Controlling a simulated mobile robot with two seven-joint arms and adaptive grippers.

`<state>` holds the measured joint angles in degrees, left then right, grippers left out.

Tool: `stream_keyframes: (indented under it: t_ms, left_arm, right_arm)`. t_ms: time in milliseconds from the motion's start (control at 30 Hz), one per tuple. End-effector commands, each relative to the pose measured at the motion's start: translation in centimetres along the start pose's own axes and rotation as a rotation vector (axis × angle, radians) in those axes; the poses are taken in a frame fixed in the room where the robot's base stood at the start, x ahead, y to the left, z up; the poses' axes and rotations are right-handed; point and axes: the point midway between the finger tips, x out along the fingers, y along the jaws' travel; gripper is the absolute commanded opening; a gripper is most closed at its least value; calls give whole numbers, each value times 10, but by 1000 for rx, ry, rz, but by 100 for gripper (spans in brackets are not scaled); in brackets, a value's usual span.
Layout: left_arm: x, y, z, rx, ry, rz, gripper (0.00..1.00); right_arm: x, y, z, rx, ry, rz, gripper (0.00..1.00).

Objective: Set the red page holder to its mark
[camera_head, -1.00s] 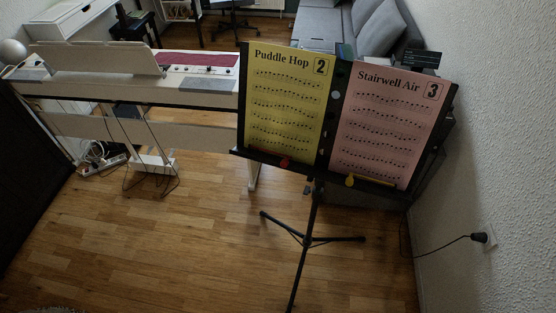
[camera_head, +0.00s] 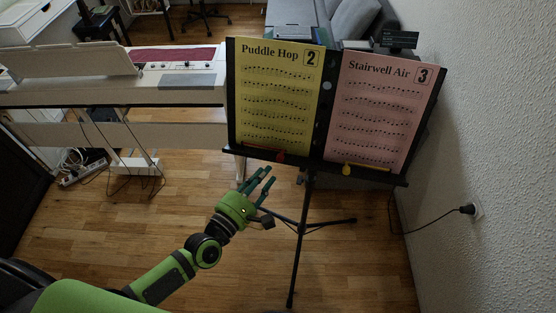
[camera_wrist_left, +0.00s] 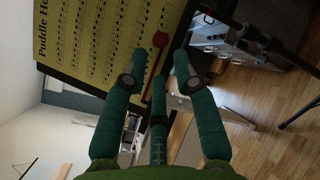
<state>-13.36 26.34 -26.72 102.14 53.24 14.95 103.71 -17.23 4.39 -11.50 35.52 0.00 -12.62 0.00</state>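The red page holder (camera_head: 281,157) lies on the ledge of the black music stand (camera_head: 228,110), at the lower right edge of the yellow "Puddle Hop" sheet (camera_head: 275,98). In the left wrist view its round red knob (camera_wrist_left: 160,40) and thin red bar show just beyond the fingertips. My left gripper (camera_head: 267,178) is below and slightly left of the holder, its fingers pointing up toward the ledge. In the left wrist view the gripper (camera_wrist_left: 158,80) has its fingers spread, with nothing between them. The strip between the sheets has round marks (camera_head: 327,86); I cannot tell which belongs to the red holder.
A yellow page holder (camera_head: 346,170) sits on the ledge under the pink "Stairwell Air" sheet (camera_head: 380,110). The stand's tripod legs (camera_head: 325,223) spread on the floor. The white piano (camera_head: 180,94) is at left, a wall with a plugged cord (camera_head: 467,209) at right.

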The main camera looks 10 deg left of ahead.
Motion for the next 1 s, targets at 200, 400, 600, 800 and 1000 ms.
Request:
stream_keyframes:
  t_ms: [200, 400, 600, 800, 1000]
  left_arm:
    - [36, 2, 2, 4, -1, 1, 29]
    - [54, 1, 1, 5, 0, -1, 29]
    - [56, 0, 0, 6, 1, -1, 29]
    - [56, 0, 0, 6, 1, -1, 0]
    - [56, -1, 0, 5, 1, -2, 0]
  right_arm:
    - [-11, 2, -1, -1, 0, 2, 37]
    - [-14, 4, -1, -1, -1, 5, 37]
    - [-14, 4, -1, -1, -1, 5, 37]
    - [-14, 4, -1, -1, -1, 5, 37]
    - [-14, 4, -1, -1, 0, 5, 37]
